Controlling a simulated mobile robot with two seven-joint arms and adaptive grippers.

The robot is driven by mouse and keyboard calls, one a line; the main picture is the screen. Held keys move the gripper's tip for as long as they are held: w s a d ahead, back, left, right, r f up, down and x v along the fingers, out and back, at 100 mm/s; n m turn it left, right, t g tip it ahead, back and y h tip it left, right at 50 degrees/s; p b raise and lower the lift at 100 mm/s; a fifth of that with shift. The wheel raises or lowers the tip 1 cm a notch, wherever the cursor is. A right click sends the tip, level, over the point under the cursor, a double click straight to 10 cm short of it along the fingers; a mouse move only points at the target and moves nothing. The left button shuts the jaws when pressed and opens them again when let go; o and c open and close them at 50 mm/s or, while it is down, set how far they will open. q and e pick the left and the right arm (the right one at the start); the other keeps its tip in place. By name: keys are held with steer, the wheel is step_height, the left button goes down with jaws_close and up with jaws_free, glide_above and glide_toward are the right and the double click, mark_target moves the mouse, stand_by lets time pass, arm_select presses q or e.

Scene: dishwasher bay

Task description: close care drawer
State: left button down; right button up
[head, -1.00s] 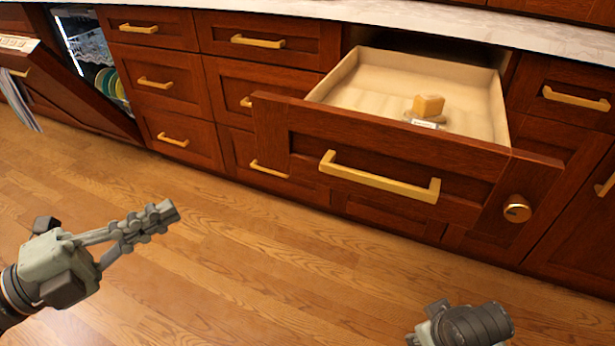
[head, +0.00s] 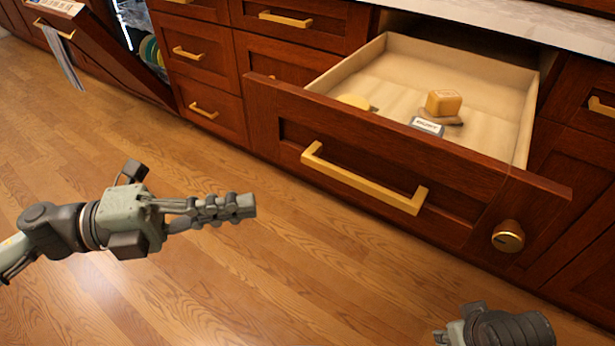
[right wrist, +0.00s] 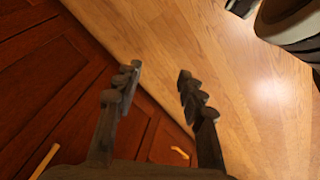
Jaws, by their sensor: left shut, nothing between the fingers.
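The drawer (head: 265,108) stands pulled well out of the wooden cabinet, with a brass bar handle (head: 362,181) on its front. In it lie a yellow block (head: 443,102), a small white label card (head: 427,126) and a pale yellow item (head: 356,102) partly hidden by the front. My left gripper (head: 246,204) is shut and empty over the floor, left of the drawer front and apart from it. My right arm's end shows at the bottom right of the head view. In the right wrist view my right gripper (right wrist: 158,82) has its fingers apart with nothing between them.
An open dishwasher door (head: 100,52) with a hanging towel (head: 62,57) is at the upper left. The wooden floor (head: 290,290) in front of the cabinets is clear.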

arm_select(q)
steer(key=w+d, duration=0.1)
steer(key=d, duration=0.1)
steer(key=w+d+p, duration=0.1)
steer(key=d, duration=0.2)
steer(key=w+d, duration=0.1)
steer(key=d, duration=0.2)
steer(key=shift+w+d+r+p, duration=0.1)
steer(key=shift+w+p, duration=0.25)
steer(key=shift+w+d, duration=0.35)
steer(key=shift+w, duration=0.15)
arm_select(e)
steer(key=shift+a+x, duration=0.2)
steer(key=shift+x, duration=1)
steer(key=shift+a+x, duration=0.15)
steer(key=shift+x, duration=1.05)
steer(key=shift+s+f, duration=0.1)
steer(key=shift+s, duration=0.05)
